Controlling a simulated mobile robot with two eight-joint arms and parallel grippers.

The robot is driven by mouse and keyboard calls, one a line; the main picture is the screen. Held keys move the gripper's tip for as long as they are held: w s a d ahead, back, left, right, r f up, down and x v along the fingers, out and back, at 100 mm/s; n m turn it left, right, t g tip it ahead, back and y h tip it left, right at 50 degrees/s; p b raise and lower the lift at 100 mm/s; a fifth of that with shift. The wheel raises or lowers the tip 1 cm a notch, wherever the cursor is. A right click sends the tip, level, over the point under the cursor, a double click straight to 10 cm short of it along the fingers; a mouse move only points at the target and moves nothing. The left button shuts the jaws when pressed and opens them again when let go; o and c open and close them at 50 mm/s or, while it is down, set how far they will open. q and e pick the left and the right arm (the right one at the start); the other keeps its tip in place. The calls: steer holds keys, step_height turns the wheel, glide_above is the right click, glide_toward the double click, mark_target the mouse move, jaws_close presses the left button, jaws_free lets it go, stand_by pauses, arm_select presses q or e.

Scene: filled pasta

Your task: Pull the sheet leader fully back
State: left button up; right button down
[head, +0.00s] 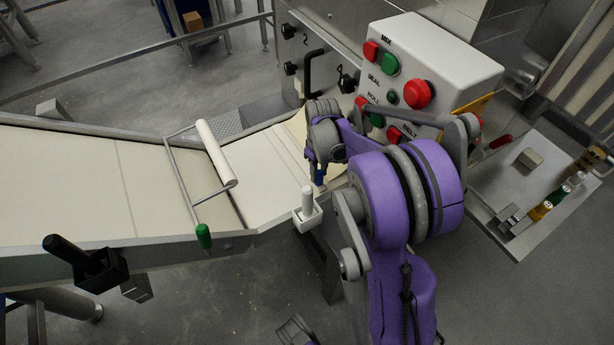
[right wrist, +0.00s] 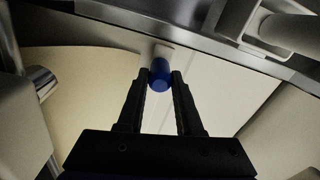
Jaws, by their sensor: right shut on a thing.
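A pale sheet (head: 275,165) lies on the short sloped bed below the control box. In the right wrist view a blue knob (right wrist: 160,74) stands on a small pale tab at the edge of the pale strip (right wrist: 185,110), which I take to be the sheet leader. My right gripper (right wrist: 161,80) is shut on this knob, with a dark finger on each side. In the head view my right gripper (head: 319,180) is mostly hidden behind my purple arm, with a bit of blue at its tip. My left gripper does not show.
A white roller (head: 215,150) on a metal frame with a green grip (head: 203,235) crosses the belt. A white-knobbed post (head: 308,203) stands by the near rail. The control box (head: 432,70) with red and green buttons is close behind my right arm. A black handle (head: 85,262) sticks out front left.

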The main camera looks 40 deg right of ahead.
steer(key=shift+d, duration=0.1)
steer(key=c, duration=0.6)
jaws_free()
step_height(320, 180, up, 8)
steer(key=shift+f+p, duration=0.25)
steer(key=shift+p, duration=0.55)
